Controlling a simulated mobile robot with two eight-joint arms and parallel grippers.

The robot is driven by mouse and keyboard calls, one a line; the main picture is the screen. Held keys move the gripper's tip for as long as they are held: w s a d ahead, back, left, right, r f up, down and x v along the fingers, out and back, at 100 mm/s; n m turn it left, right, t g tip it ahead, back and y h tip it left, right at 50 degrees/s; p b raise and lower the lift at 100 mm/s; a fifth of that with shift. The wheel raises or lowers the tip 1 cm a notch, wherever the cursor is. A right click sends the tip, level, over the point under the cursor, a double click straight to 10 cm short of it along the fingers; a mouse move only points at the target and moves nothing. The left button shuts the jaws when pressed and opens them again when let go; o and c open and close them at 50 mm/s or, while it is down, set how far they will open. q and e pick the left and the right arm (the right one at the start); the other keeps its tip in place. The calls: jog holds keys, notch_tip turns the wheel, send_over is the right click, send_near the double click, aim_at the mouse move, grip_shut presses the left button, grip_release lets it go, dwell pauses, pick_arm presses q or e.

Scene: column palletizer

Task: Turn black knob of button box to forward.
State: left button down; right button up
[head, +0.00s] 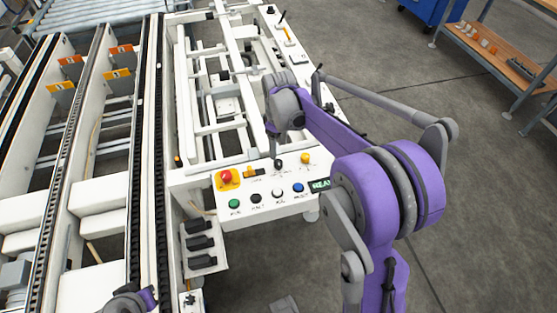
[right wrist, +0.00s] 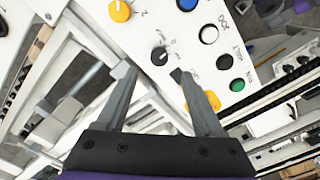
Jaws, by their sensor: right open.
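The button box (head: 262,208) is a white panel at the near end of the white machine frame. My right gripper (right wrist: 151,73) is open and empty. Its fingertips lie to either side of the knob's line in that view, apart from it. In the head view my right gripper (head: 273,145) is above the knob, partly hidden.
A front row holds green (head: 234,204), black, white and blue buttons. A display (head: 320,185) is at the right end. Machine rails rise behind; open floor lies right.

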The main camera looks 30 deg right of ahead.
aim_at(278, 162)
notch_tip(278, 162, down, 8)
jog(key=shift+w, duration=0.1)
dwell(0.4)
grip_shut()
